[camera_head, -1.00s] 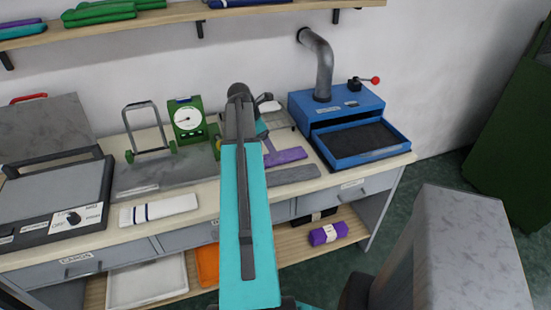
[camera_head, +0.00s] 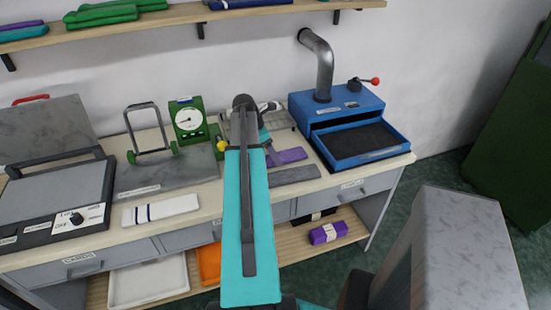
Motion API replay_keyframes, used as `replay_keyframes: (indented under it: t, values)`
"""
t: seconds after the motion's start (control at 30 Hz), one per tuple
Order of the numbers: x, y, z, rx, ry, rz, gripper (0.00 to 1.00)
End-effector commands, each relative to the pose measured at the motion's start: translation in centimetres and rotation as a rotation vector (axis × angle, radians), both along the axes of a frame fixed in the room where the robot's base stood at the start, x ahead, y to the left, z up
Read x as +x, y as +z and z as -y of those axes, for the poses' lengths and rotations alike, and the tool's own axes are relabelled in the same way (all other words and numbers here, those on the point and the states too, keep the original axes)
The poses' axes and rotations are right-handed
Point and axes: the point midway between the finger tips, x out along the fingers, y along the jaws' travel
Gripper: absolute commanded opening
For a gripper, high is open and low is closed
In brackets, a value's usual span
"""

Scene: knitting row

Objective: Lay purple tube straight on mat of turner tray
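A flat purple piece (camera_head: 289,156), which looks like the purple tube, lies on the bench right of my arm; its left end is partly hidden by the arm. To its right is the blue machine with a pulled-out blue tray (camera_head: 344,162), which looks like the turner tray. A dark mat (camera_head: 362,139) lies in it, with nothing on it. My teal and dark arm reaches over the bench. It hides my gripper, so I cannot make out the fingers or whether they hold anything.
A grey slab (camera_head: 294,175) lies in front of the purple piece. A wire rack (camera_head: 280,119) stands behind it. A green dial gauge (camera_head: 188,119) and a white striped cloth (camera_head: 160,209) are left of my arm. A purple roll (camera_head: 328,233) lies on the lower shelf.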

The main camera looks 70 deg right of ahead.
Motion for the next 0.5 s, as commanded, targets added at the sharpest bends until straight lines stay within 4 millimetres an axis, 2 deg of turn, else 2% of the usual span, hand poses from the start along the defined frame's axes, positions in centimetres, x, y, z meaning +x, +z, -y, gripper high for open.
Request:
replay_keyframes:
  t: [0.3,0.5]
  values:
    - [-0.7,-2.2,0.6,0.001,0.000,-0.001,0.77]
    - [-0.8,-2.4,0.6,0.000,0.000,0.000,0.77]
